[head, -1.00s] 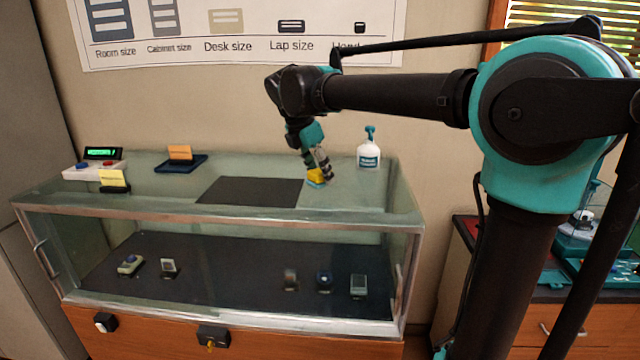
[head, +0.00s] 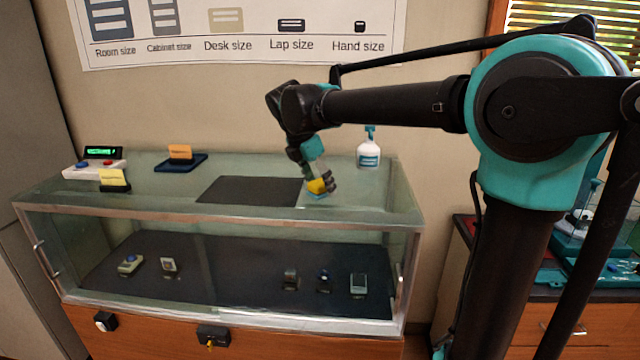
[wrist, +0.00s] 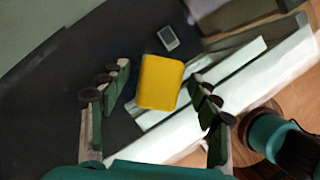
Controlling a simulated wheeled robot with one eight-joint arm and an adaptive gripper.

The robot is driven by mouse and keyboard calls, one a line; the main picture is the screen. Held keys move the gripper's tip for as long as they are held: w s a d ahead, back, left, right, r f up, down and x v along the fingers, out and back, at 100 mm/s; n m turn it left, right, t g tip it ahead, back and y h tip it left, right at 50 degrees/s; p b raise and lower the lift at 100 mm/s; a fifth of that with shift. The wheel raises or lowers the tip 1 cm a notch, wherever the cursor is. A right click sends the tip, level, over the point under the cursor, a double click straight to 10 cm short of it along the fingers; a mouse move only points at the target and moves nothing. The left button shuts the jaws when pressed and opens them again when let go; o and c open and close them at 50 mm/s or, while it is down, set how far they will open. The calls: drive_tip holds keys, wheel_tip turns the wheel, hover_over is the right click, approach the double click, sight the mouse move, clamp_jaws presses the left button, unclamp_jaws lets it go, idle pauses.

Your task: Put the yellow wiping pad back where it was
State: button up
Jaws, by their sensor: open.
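The yellow wiping pad (head: 316,186) is at the glass case top, just right of the dark mat, with a light blue edge beneath it. In the wrist view the pad (wrist: 160,82) shows as a yellow block between my fingers. My gripper (head: 323,183) points down around the pad at the case top. In the wrist view my gripper (wrist: 160,77) is open, with a gap on the left side of the pad and a narrower one on the right. The pad's underside is hidden, so its exact contact with the glass cannot be told.
The dark mat (head: 250,190) lies left of the pad on the glass case (head: 370,210). A white spray bottle (head: 368,153) stands behind right. A blue tray with an orange card (head: 180,152), a yellow card holder (head: 113,179) and a button box (head: 92,171) are at left.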

drive_tip(key=v, duration=1.2)
drive_tip(key=shift+r, duration=0.2)
